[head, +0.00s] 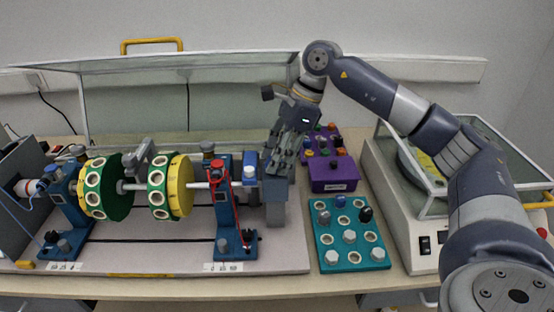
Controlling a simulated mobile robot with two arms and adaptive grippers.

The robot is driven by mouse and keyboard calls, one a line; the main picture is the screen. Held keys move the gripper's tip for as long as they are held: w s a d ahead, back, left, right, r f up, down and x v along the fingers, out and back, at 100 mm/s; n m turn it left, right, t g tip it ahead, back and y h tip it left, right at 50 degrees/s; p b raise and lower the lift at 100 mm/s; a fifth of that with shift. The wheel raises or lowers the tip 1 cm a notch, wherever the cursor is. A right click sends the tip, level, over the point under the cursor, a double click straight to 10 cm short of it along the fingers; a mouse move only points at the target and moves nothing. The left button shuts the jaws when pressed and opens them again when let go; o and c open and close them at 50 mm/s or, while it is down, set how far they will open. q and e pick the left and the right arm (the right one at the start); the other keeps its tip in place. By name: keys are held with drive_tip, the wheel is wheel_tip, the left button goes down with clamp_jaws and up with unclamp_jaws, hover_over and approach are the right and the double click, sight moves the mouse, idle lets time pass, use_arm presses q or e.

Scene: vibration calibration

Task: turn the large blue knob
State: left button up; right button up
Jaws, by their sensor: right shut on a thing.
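My right gripper (277,168) reaches down from above at the right end of the shaft rig. It is shut, with its fingers at the grey-blue block (275,207) there. A blue part (250,160), which looks like the large blue knob, shows just left of the fingers. The gripper hides much of this spot, so the exact grip on the knob is hard to see. The rig carries two green and yellow discs (171,188) on a horizontal shaft between blue stands (222,225). My left gripper is not in view.
A teal tray (328,233) with several metal pieces lies right of the rig. A purple box (333,177) with coloured knobs stands behind it. A white machine (405,240) with a clear lid stands at the right, under my right arm. A raised clear cover (190,95) stands behind the rig.

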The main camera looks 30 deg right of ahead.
drive_tip(key=m, duration=0.2)
drive_tip(key=m+t+b, duration=0.1)
drive_tip(key=m, duration=0.1)
drive_tip(key=shift+s+a+f+m+t+h, duration=0.1)
drive_tip(key=shift+s+m+t+h, duration=0.05)
drive_tip(key=shift+m+t+h, duration=0.2)
drive_tip(key=m, duration=0.1)
drive_tip(key=m+h+b, duration=0.1)
drive_tip(key=m, duration=0.1)
drive_tip(key=shift+a+m+t+h, duration=0.1)
drive_tip(key=shift+m+t+h, duration=0.15)
drive_tip(key=shift+t, duration=0.1)
drive_tip(key=m, duration=0.2)
drive_tip(key=m+h, duration=0.1)
drive_tip(key=m, duration=0.1)
drive_tip(key=shift+a+t+h+b, duration=0.15)
drive_tip(key=shift+t+h+b, duration=0.15)
drive_tip(key=shift+b, duration=0.05)
drive_tip(key=m, duration=0.2)
drive_tip(key=m+h, duration=0.1)
drive_tip(key=m, duration=0.1)
drive_tip(key=shift+m+h, duration=0.3)
drive_tip(key=o, duration=1)
drive_tip(key=shift+o, duration=0.2)
drive_tip(key=shift+r, duration=0.25)
drive_tip(key=v, duration=1.1)
drive_tip(key=shift+r, duration=0.35)
